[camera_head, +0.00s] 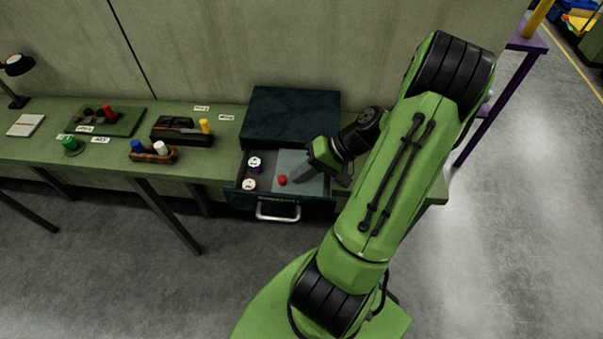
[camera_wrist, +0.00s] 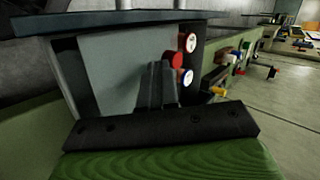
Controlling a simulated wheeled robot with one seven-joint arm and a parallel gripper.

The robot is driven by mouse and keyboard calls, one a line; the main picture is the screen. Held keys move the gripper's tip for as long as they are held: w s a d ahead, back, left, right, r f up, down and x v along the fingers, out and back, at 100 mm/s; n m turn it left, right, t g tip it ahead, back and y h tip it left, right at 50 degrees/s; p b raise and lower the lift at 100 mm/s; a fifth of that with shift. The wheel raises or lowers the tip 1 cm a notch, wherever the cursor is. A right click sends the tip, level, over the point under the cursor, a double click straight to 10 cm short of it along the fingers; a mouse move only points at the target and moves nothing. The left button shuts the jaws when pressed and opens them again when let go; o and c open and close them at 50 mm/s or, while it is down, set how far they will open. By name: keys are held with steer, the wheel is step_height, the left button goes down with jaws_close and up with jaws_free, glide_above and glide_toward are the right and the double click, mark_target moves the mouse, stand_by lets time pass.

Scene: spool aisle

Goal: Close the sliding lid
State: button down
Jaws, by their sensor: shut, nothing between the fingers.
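The grey sliding lid (camera_head: 292,160) lies in the pulled-out drawer and covers its right part; the left part is uncovered. A red knob (camera_head: 282,180) stands near the lid's left edge. In the wrist view the lid (camera_wrist: 115,72) is a pale panel with the red knob (camera_wrist: 174,61) at its right. My gripper (camera_head: 297,175) reaches into the drawer from the right, low over the lid. Its fingers (camera_wrist: 160,78) are shut and empty, right beside the knob on its lid side. I cannot tell whether they touch it.
Two white-topped spools (camera_head: 254,163) (camera_head: 249,185) sit in the drawer's uncovered left part. The dark drawer cabinet (camera_head: 290,113) stands behind, and the drawer's handle (camera_head: 278,217) faces front. Trays and spools, including a yellow one (camera_head: 205,126), stand on the green bench to the left.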

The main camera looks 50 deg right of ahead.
steer(key=w+a, duration=0.4)
steer(key=w, duration=0.1)
steer(key=w+a, duration=0.2)
steer(key=w, duration=0.1)
steer(key=shift+w+a+r+p, duration=0.1)
steer(key=shift+w+a+p, duration=0.15)
steer(key=shift+a+p, duration=0.05)
